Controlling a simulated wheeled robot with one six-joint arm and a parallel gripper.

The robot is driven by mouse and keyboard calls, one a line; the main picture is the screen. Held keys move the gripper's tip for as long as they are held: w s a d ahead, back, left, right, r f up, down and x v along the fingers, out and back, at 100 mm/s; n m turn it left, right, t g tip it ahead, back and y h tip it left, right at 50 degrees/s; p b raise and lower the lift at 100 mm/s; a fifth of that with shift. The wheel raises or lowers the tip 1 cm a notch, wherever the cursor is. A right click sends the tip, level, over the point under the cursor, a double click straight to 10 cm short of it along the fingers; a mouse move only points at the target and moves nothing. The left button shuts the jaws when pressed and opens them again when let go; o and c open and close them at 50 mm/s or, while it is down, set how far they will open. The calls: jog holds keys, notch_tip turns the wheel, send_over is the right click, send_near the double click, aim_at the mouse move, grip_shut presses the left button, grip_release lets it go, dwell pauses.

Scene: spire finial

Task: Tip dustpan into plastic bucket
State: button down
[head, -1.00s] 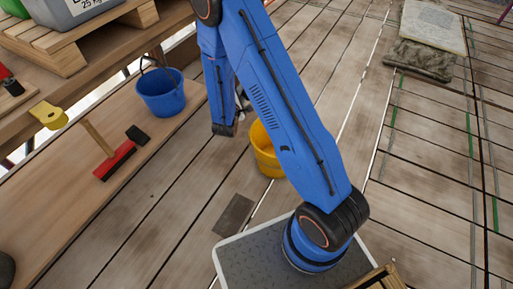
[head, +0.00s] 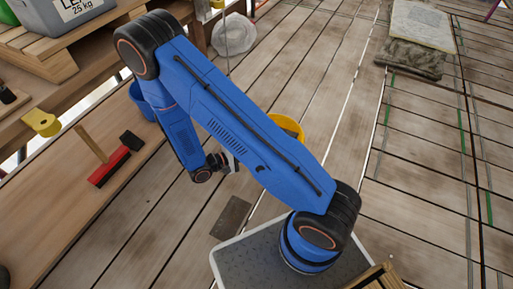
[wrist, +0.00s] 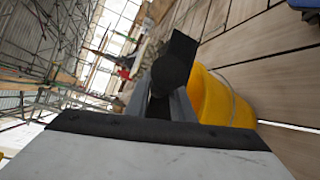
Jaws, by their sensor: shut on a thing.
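My gripper (head: 229,163) hangs beside my forearm in the head view, to the left of the yellow bucket (head: 287,126). In the wrist view my gripper (wrist: 172,103) is shut on a black piece, seemingly the dustpan (wrist: 178,58); most of its shape is hard to make out. The yellow bucket also shows in the wrist view (wrist: 212,98), just right of the black piece and apparently tilted by the camera's angle. A blue bucket (head: 143,98) is mostly hidden behind my arm.
A red-headed brush (head: 108,168) and a yellow object (head: 41,122) lie on the left with the wooden bench. A pallet (head: 45,55) carries a grey container (head: 68,14). A slab on a sack (head: 420,28) lies far right.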

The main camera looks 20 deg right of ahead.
jog(key=shift+w+d+r+n+g+y, duration=0.2)
jog(key=shift+w+d+r+n+y, duration=0.15)
jog(key=shift+d+r+y, duration=0.45)
jog(key=shift+w+d+r+n+g+y, duration=0.25)
jog(key=shift+w+r+y, duration=0.25)
jog(key=shift+r, duration=0.65)
jog(key=shift+w+d+r+n+g+y, duration=0.15)
jog(key=shift+w+d+r+n+y, duration=0.2)
jog(key=shift+d+r+y, duration=0.45)
jog(key=w+d+r+n+g+y, duration=0.3)
jog(key=w+d+y, duration=0.3)
jog(key=w+d, duration=0.2)
jog(key=shift+w+d+r+g, duration=0.2)
jog(key=shift+d+r+g, duration=0.2)
jog(key=shift+d+r, duration=0.55)
jog(key=shift+d+f, duration=0.15)
